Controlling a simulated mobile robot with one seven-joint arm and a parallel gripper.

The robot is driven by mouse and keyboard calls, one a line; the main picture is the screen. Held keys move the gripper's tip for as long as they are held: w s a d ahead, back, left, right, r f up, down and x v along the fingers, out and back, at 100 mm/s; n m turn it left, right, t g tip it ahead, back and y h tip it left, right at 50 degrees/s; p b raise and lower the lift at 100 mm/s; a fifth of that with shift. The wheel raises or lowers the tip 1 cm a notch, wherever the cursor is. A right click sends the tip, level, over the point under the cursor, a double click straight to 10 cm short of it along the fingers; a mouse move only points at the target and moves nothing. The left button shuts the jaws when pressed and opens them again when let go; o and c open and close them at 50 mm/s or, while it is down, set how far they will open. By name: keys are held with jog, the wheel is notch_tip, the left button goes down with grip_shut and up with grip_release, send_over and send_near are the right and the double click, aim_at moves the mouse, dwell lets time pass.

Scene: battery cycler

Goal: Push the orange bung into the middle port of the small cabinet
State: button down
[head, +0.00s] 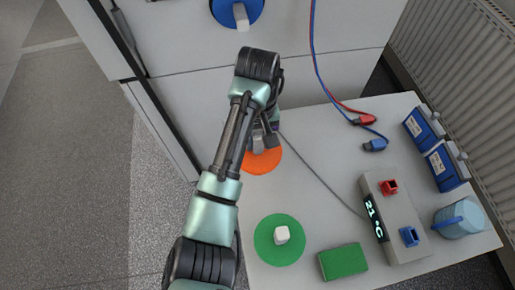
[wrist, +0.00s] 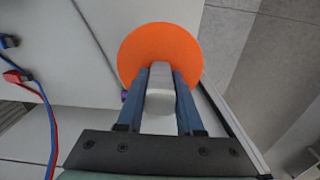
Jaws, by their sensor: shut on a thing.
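The orange bung is a flat orange disc (head: 262,161) with a white grip block (wrist: 160,99). My gripper (wrist: 161,75) is shut on that block, one finger on each side, and the disc (wrist: 160,38) shows beyond the fingertips. In the head view my gripper (head: 263,140) overlaps the disc's upper part, above or at the left edge of the white table (head: 310,165). I cannot tell whether the disc touches anything. A large pale cabinet front (head: 185,35) stands behind, with a blue bung (head: 236,10) on it. I cannot make out the middle port.
A green bung (head: 279,241) and a green block (head: 343,262) lie on the table. A grey unit (head: 405,222) with a lit display stands right, near blue battery boxes (head: 445,165) and a light-blue bucket (head: 465,222). Red and blue leads (head: 365,120) lie at the back.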

notch_tip(320, 180, up, 5)
jog(key=shift+f+p, duration=0.1)
jog(key=shift+p, duration=0.25)
notch_tip(320, 180, up, 5)
jog(key=p, duration=0.5)
jog(key=shift+f, duration=0.2)
jog(key=shift+f, duration=0.1)
